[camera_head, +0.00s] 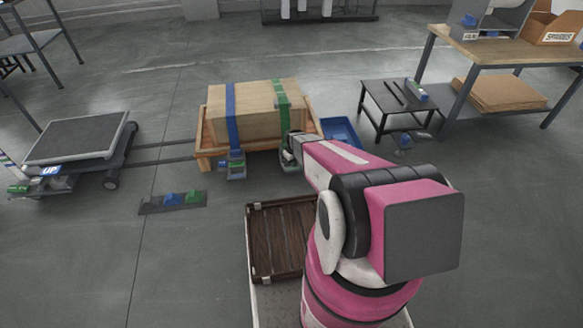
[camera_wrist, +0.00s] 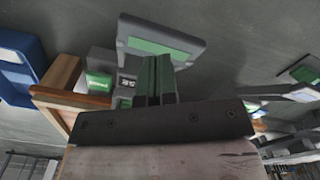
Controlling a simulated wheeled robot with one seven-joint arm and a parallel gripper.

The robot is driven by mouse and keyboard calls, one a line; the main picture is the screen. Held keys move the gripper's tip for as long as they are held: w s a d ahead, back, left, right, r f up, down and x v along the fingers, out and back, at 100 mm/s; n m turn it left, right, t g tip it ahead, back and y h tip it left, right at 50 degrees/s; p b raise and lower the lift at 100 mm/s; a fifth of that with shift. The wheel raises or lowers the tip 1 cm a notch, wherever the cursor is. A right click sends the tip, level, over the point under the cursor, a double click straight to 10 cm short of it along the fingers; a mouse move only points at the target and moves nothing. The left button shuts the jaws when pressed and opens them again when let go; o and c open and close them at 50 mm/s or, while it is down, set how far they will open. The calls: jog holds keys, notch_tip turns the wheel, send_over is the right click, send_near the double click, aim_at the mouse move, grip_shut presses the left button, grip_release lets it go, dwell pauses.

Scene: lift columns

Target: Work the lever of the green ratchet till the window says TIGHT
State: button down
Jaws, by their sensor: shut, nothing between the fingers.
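A wooden crate (camera_head: 257,115) stands on a wooden pallet frame, with a blue strap (camera_head: 231,112) and a green strap (camera_head: 281,100) over it. The green ratchet (camera_head: 288,160) is at the crate's front right, largely hidden by my arm. In the wrist view its grey lever with a green panel (camera_wrist: 160,47) is at the top centre. Grey blocks sit left of my fingers; one bears a green label (camera_wrist: 98,84) whose text I cannot read. My gripper (camera_wrist: 158,60) is shut and empty, its fingertips overlapping the lever's panel in the picture; I cannot tell whether they touch.
A blue ratchet (camera_head: 234,168) hangs at the crate's front left. A blue bin (camera_head: 341,132) and a low black table (camera_head: 385,110) stand right. A wheeled cart (camera_head: 78,140) is left. A dark strip with coloured pieces (camera_head: 173,201) lies on open floor.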

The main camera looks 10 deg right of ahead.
aim_at(293, 169)
jog(key=shift+f, duration=0.1)
jog(key=shift+f, duration=3.1)
jog(key=shift+r, duration=3.25)
jog(key=shift+f, duration=0.15)
